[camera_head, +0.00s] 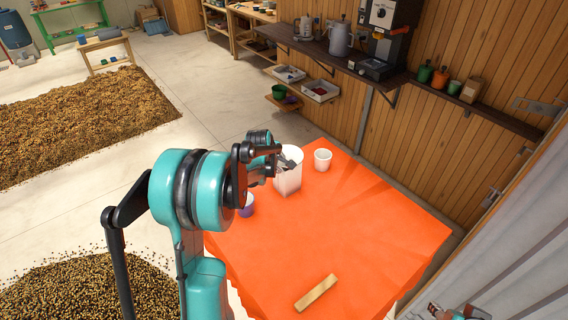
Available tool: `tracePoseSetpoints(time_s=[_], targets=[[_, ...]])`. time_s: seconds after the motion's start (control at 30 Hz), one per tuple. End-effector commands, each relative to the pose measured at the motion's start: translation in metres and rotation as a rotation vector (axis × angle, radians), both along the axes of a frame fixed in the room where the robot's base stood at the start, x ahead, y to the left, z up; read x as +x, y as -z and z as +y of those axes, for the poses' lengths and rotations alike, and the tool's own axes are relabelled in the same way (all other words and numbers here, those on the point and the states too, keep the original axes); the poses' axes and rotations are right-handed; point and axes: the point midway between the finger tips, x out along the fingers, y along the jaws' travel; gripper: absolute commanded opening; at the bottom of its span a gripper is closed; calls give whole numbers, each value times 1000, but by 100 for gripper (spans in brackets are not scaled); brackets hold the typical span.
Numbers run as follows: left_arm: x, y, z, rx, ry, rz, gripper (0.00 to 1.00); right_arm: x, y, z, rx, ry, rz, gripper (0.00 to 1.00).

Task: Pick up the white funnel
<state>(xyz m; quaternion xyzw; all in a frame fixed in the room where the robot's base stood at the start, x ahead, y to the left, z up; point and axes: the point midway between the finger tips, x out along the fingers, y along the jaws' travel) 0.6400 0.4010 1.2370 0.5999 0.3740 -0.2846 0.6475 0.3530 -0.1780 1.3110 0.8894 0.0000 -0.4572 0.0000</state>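No shape clearly reads as a white funnel. A white, tall, open container (290,181) stands at the far left of the orange-covered table (340,225). A small white cup (322,160) stands just right of it; either could be the funnel, I cannot tell. My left gripper (284,162) is at the tall container's rim, with its fingers over the opening. The arm hides part of the gripper, so its grip is unclear. My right gripper (458,313) shows only in part at the bottom right edge.
A purple cup (246,206) is partly hidden behind my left arm. A wooden block (316,293) lies near the table's front. The middle and right of the table are clear. A wall shelf (335,62) holds a grinder (386,35) and a grey jug (339,40).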

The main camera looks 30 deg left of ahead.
Motion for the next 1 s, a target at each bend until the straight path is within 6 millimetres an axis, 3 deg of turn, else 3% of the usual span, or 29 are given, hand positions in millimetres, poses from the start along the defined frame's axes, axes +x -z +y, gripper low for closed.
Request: tracePoseSetpoints(time_s=[0.03, 0.13, 0.67, 1.0], targets=[[0, 0, 0, 0, 0, 0, 26, 0, 0, 0, 0, 0, 0, 40], [0, 0, 0, 0, 0, 0, 0, 0, 0, 0, 0, 0, 0, 40], [0, -7, 0, 0, 0, 0, 0, 0, 0, 0, 0, 0, 0, 40], [0, -64, 0, 0, 0, 0, 0, 0, 2, 0, 0, 0, 0, 40]])
